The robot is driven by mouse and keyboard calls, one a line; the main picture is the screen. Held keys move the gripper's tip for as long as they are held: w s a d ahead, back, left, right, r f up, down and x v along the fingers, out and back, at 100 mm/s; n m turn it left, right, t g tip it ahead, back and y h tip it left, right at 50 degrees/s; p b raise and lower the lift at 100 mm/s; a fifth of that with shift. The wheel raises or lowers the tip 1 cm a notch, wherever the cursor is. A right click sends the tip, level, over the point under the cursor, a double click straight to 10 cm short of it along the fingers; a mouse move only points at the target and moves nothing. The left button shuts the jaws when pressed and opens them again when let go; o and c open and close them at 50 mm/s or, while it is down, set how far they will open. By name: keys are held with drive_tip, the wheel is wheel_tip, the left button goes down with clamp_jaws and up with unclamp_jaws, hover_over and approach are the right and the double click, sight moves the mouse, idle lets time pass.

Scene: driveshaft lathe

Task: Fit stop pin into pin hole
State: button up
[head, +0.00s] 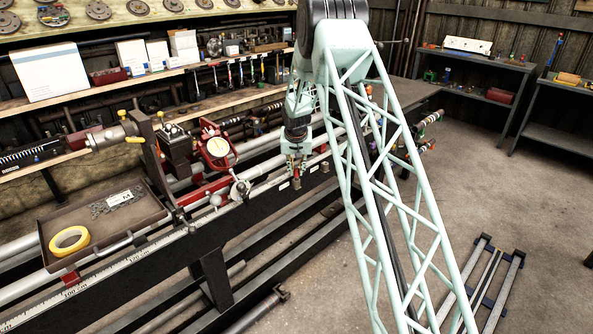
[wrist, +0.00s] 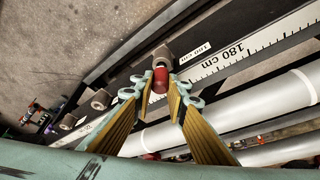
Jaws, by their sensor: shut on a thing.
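The stop pin, seen as a red cylinder (wrist: 160,79), is between the fingertips of my gripper (wrist: 159,88) in the wrist view. My gripper is shut on it. Just beyond the pin is a rusty-grey holder (wrist: 163,57) on the dark rail, beside a small white label. The pin hole itself is not clearly visible, and I cannot tell whether the pin is in it or above it. In the head view my gripper (head: 296,155) points down over the front rail, right above a small brownish block (head: 296,183).
More holders (wrist: 100,99) sit along the rail. A white scale (wrist: 240,47) marked 180 cm and a pale shaft (wrist: 230,112) run beside it. In the head view a red dial gauge (head: 216,148) and a tray (head: 102,216) with yellow tape stand to the left.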

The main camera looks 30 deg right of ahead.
drive_tip(key=shift+f+b, duration=0.3)
drive_tip(key=shift+f, duration=0.2)
drive_tip(key=o, duration=1)
drive_tip(key=shift+c, duration=0.2)
drive_tip(key=v, duration=1.2)
idle(0.9)
